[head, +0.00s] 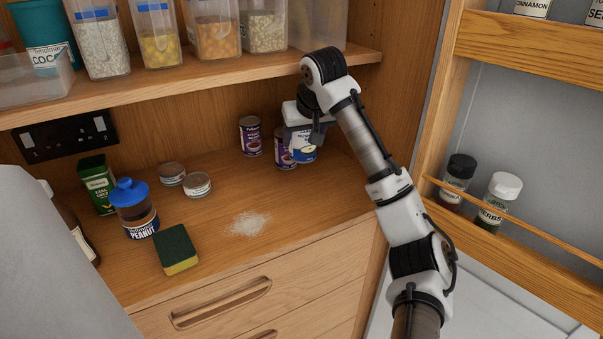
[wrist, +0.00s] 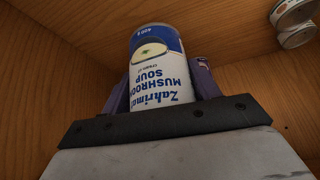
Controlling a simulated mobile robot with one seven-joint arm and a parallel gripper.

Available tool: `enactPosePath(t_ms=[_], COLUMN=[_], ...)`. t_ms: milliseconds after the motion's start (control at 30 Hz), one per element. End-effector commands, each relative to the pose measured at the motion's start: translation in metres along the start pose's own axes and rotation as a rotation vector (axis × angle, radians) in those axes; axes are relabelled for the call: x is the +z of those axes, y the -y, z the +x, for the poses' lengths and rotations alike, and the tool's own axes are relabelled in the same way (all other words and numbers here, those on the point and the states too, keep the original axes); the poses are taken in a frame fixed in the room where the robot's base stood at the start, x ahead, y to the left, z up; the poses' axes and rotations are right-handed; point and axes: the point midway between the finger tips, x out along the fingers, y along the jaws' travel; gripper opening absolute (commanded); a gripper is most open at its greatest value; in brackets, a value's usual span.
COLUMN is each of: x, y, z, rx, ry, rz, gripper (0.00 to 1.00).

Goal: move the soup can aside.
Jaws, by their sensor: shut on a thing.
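The soup can (head: 304,154) is white and blue and is at the back right of the counter, partly hidden behind my gripper (head: 306,130). In the wrist view my gripper (wrist: 160,88) is shut on the soup can (wrist: 160,65), with one finger on each side of it. Its mushroom soup label faces the camera and reads upside down there. I cannot tell whether the can's base touches the counter.
A purple can (head: 284,149) stands close to the left of the soup can, and another purple can (head: 250,136) is farther left. A shelf (head: 190,85) hangs above. White powder (head: 249,223), a sponge (head: 177,249) and a peanut jar (head: 134,208) are on the counter.

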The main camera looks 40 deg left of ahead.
Motion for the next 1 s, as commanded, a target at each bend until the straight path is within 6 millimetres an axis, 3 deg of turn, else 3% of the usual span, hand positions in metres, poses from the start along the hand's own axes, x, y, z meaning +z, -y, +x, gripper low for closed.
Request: enactPosePath(t_ms=[200,600,1000], x=[0.019,0.04,0.043], y=[-0.001,0.0,0.0], z=[0.032,0.068,0.074], rx=[0.0,-0.001,0.0], ry=[0.0,-0.001,-0.003], rz=[0.002,0.001,0.001], gripper=[0.28,0.28,0.28])
